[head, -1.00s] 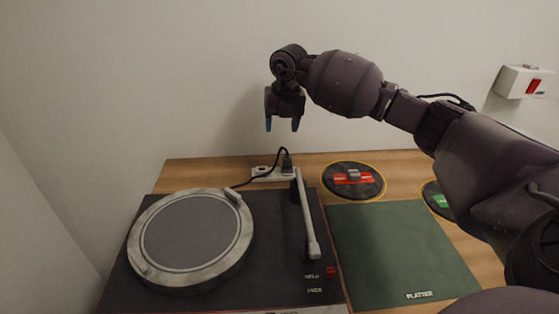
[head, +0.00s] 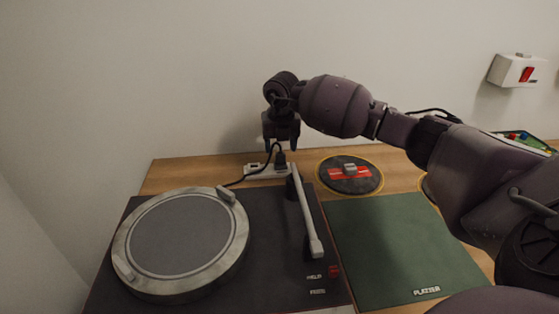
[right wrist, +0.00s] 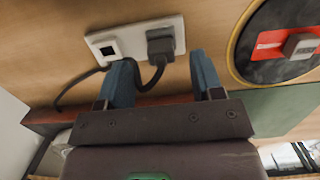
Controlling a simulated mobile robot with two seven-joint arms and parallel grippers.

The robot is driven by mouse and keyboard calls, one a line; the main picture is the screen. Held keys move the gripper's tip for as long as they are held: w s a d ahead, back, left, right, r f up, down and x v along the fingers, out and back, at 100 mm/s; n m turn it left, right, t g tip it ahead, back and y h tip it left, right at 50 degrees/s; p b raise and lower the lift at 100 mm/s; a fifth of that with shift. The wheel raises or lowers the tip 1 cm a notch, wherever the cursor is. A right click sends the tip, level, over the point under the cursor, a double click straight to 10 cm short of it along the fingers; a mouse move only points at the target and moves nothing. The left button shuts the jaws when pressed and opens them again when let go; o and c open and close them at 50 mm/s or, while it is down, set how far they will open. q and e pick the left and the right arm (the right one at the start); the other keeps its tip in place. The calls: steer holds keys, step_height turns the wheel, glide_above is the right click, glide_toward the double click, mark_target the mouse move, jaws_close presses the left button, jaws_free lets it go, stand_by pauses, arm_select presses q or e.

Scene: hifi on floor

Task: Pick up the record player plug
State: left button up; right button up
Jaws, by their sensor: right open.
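The black record player plug (head: 281,159) sits in a white socket strip (head: 256,172) behind the record player (head: 190,240). In the right wrist view the plug (right wrist: 161,43) is seated in the right part of the strip (right wrist: 102,38), and its cable (right wrist: 148,84) loops down and left. My right gripper (head: 281,146) is just above the plug in the head view. In the right wrist view its two blue fingers (right wrist: 163,78) are open and apart, with the plug and cable showing between and beyond them. Nothing is held. My left gripper is out of view.
A black disc (head: 349,186) with a red and grey piece lies right of the strip. A green mat (head: 395,245) covers the table at right. The tonearm (head: 306,210) stands near the plug. A white box with a red switch (head: 517,70) is on the wall.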

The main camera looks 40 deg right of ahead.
mark_target(280, 153)
step_height(280, 153, down, 3)
steer(key=shift+d+f+b, duration=0.1)
steer(key=shift+f+b, duration=0.05)
steer(key=shift+b, duration=0.15)
steer(key=shift+w+f, duration=0.1)
steer(key=shift+f, duration=0.1)
steer(key=shift+r, duration=0.15)
steer(key=shift+c, duration=0.5)
steer(key=c, duration=0.9)
steer(key=shift+o, duration=0.2)
steer(key=shift+r, duration=0.15)
